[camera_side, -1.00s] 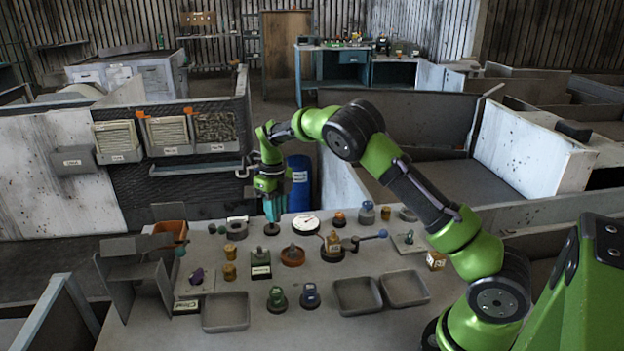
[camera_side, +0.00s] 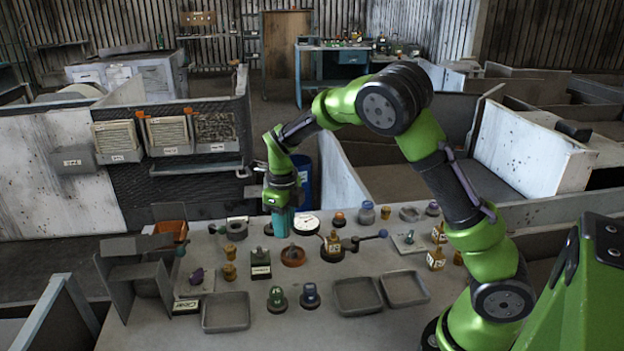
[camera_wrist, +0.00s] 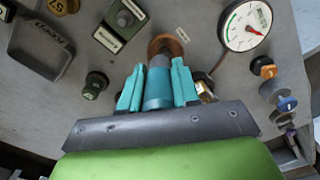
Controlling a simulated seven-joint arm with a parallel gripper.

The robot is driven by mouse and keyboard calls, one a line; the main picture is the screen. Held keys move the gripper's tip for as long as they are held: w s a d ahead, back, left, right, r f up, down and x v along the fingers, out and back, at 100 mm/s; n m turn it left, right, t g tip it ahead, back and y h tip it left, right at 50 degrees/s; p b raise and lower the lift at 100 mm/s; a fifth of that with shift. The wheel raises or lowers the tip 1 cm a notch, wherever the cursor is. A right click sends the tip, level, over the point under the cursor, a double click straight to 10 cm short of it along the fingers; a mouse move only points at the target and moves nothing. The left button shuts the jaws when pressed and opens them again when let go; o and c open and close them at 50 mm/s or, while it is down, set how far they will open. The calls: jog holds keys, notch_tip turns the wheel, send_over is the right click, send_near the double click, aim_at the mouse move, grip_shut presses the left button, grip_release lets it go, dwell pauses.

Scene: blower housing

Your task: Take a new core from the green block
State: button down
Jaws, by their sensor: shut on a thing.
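My gripper (camera_side: 281,232) points down low over the middle of the table. Its teal fingers also show in the wrist view (camera_wrist: 157,90). They are shut on a blue-teal cylindrical piece (camera_wrist: 158,88), whose lower end is hard to make out. In the side view the fingers hide this piece. A dark green block (camera_side: 261,266) with a white label and a knob on top stands in front and to the left of the gripper; it also shows at upper left in the wrist view (camera_wrist: 108,40). A brown round base (camera_side: 293,261) lies close below the gripper; in the wrist view it is just beyond the fingertips (camera_wrist: 165,42).
A round white gauge (camera_side: 306,223) stands just right of the gripper. A yellow fitting (camera_side: 333,243) on a dark base is further right. Green (camera_side: 276,298) and blue (camera_side: 310,296) knobs stand in front. Grey trays (camera_side: 226,312) line the near edge, with bare table around them.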

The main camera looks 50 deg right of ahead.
jog(key=w+a+r+n, duration=0.2)
jog(key=w, duration=0.1)
jog(key=w+a+r+n, duration=0.1)
jog(key=a, duration=0.1)
jog(key=shift+w+a, duration=0.1)
jog(key=shift+w, duration=0.05)
jog(key=shift+w+a+r+n, duration=0.1)
jog(key=shift+a+r+n, duration=0.1)
jog(key=shift+n, duration=0.1)
jog(key=shift+f, duration=2.45)
jog(key=shift+f, duration=1.65)
jog(key=shift+r, duration=4.1)
